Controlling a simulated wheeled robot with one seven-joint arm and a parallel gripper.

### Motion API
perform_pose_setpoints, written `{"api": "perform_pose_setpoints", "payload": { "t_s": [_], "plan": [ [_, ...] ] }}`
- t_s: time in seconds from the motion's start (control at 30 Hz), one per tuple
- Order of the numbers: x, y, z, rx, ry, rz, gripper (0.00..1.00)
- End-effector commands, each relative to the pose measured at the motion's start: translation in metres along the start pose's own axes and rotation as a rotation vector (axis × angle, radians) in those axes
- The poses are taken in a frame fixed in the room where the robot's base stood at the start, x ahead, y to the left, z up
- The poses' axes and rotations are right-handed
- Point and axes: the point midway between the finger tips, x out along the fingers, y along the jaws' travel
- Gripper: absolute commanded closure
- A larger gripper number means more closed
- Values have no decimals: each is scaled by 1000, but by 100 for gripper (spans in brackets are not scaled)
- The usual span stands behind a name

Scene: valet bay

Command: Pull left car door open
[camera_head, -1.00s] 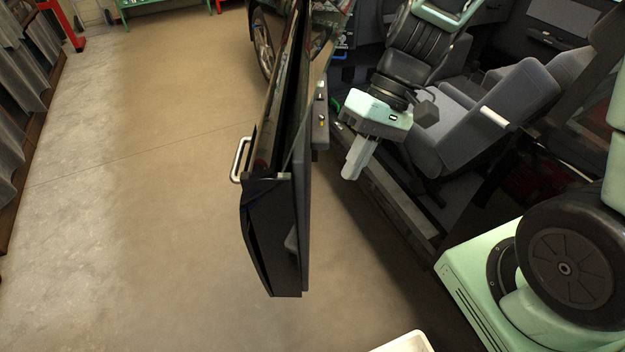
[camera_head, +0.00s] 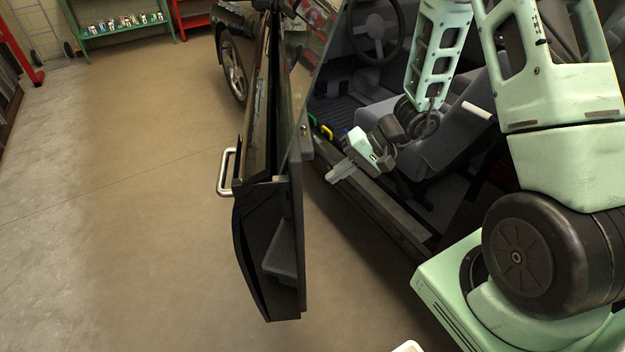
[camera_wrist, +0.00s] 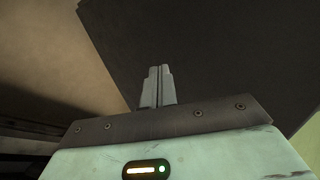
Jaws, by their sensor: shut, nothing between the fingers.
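The left car door (camera_head: 262,235) stands swung wide open, seen nearly edge-on in the head view. Its silver handle (camera_head: 226,172) is on the outer face, to the left. My gripper (camera_head: 334,174) is on the inner side of the door, to its right, in the door opening by the sill. The fingers are shut and empty, pointing left toward the door, with a gap visible in the head view. In the wrist view the closed fingers (camera_wrist: 157,86) point at a dark flat surface (camera_wrist: 205,50), probably the door's inner side.
The car's grey front seat (camera_head: 440,140), steering wheel (camera_head: 376,30) and sill (camera_head: 375,205) lie right of the door. The floor (camera_head: 130,220) left of the door is clear. A green shelf (camera_head: 125,25) with small items stands at the back.

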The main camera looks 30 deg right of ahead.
Motion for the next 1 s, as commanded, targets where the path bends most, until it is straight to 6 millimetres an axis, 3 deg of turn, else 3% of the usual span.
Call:
{"api": "perform_pose_setpoints", "payload": {
  "t_s": [0.1, 0.3, 1.0],
  "plan": [
    [24, 0, 1, 0, -5, 0, 100],
    [43, -21, 0, -3, -2, 0, 100],
    [61, -32, -1, -6, -2, 2, 100]
  ]
}}
